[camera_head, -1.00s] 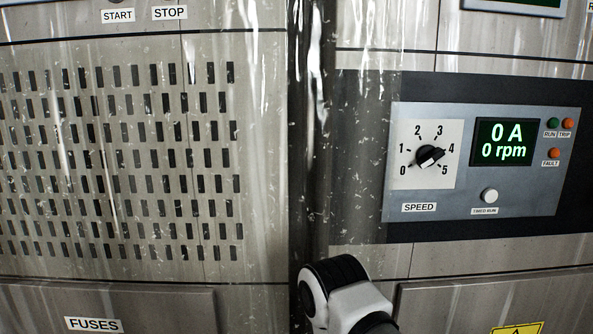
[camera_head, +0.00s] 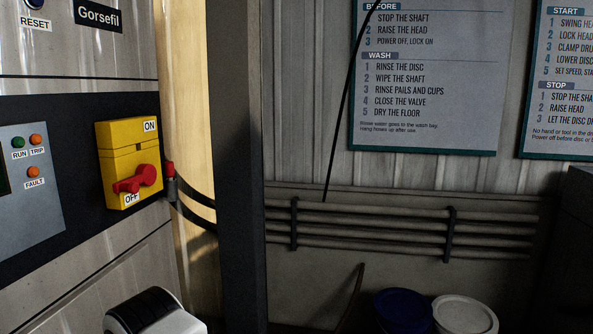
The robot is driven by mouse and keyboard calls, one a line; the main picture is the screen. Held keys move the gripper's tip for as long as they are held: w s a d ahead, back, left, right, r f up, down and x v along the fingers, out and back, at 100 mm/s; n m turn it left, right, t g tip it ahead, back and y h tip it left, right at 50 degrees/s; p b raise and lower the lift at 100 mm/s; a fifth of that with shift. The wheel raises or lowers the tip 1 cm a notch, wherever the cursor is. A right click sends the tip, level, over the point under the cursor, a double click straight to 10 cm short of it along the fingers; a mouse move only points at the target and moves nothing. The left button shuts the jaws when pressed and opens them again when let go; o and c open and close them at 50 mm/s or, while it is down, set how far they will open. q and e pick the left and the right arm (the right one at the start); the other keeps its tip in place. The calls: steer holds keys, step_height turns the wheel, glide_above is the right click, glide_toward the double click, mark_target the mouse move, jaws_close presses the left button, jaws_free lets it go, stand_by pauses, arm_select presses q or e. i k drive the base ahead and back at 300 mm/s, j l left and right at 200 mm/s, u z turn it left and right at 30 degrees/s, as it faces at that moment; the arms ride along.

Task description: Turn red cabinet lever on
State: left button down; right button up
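The red lever (camera_head: 137,179) is a rotary handle on a yellow switch box (camera_head: 117,149) on the cabinet front, at the left of the head view. The box is marked ON at its top and OFF at its bottom. The red handle lies tilted, its lower left end near the OFF label. A black and white part of my arm shows at the bottom left edge, below the switch box and apart from it. Neither gripper is in view.
A grey panel (camera_head: 33,220) with indicator lamps is left of the switch box. A dark upright post (camera_head: 241,230) stands right of the cabinet. Pipes (camera_head: 380,228) run along the wall under posters (camera_head: 428,130). A blue lidded pail (camera_head: 402,308) and a white one (camera_head: 465,313) stand at the lower right.

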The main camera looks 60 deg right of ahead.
mark_target(146, 173)
steer(key=z, duration=1.1)
